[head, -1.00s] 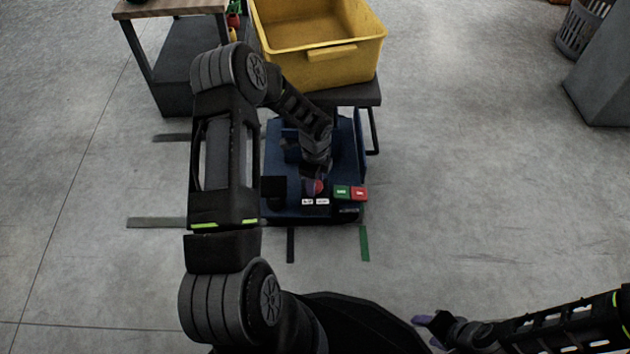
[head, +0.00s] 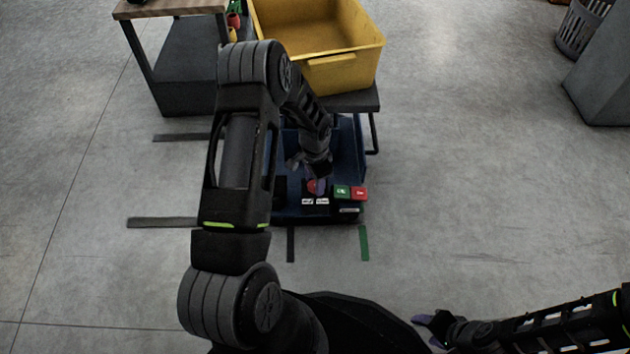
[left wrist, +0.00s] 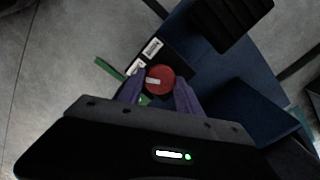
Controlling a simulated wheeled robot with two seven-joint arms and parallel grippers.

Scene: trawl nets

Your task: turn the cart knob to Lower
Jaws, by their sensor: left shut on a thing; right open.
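The red round knob (left wrist: 160,79) sits on the dark panel of the blue cart (head: 350,150), and it also shows in the head view (head: 312,186). A white mark on its face points left in the left wrist view, roughly toward the lower of two white labels (left wrist: 137,72). The other label (left wrist: 152,48) is above it. The label text is too small to read. My left gripper (head: 316,187) is shut on the knob, a purple finger on each side. My right gripper (head: 431,331) is open and empty at the lower right, away from the cart.
A green button (head: 342,192) and a red button (head: 360,193) are right of the knob. A yellow bin (head: 335,72) stands on a dark stand behind the cart. A wood-topped table (head: 170,8) is at upper left. Open floor lies to the right.

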